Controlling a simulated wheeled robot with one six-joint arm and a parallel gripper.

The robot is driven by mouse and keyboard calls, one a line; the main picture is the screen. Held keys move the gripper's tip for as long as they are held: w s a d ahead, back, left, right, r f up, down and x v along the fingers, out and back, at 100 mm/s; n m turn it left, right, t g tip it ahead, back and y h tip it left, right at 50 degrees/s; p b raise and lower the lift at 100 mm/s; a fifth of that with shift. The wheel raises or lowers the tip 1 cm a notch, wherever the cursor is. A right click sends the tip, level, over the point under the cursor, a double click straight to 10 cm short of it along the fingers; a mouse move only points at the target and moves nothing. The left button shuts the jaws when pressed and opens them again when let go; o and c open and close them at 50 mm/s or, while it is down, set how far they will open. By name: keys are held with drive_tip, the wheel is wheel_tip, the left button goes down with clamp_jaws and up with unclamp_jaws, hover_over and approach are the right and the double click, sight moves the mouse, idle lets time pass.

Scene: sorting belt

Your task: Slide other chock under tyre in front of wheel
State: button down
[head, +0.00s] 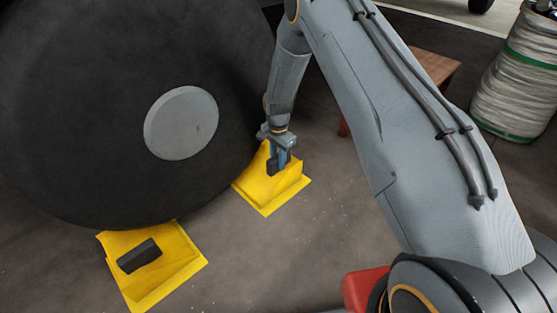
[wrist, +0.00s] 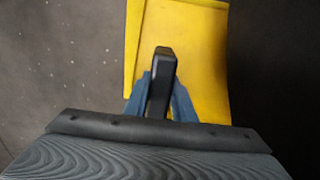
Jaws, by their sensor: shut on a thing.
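A large black tyre (head: 90,100) with a grey hub (head: 181,123) fills the left of the head view. Its dark side also shows at the right edge of the wrist view (wrist: 275,70). A yellow chock (head: 288,190) is on the floor at the tyre's right side, with its black handle (wrist: 161,75) between my jaws. My gripper (head: 279,165) is shut on that handle; the chock's body also shows in the wrist view (wrist: 190,40). Another yellow chock (head: 185,265) with a black handle lies at the tyre's lower side. Whether the held chock touches the tyre is unclear.
A brown wooden stool or box (head: 432,68) stands behind my arm. A large reel of pale rope or cable (head: 515,85) with green bands is at the upper right. A red object (head: 363,288) shows at the bottom. Floor between the chocks is clear.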

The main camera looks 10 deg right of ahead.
drive_tip(key=shift+f, duration=0.3)
idle(0.7)
drive_tip(key=c, duration=1.4)
unclamp_jaws()
drive_tip(key=shift+s+f, duration=0.1)
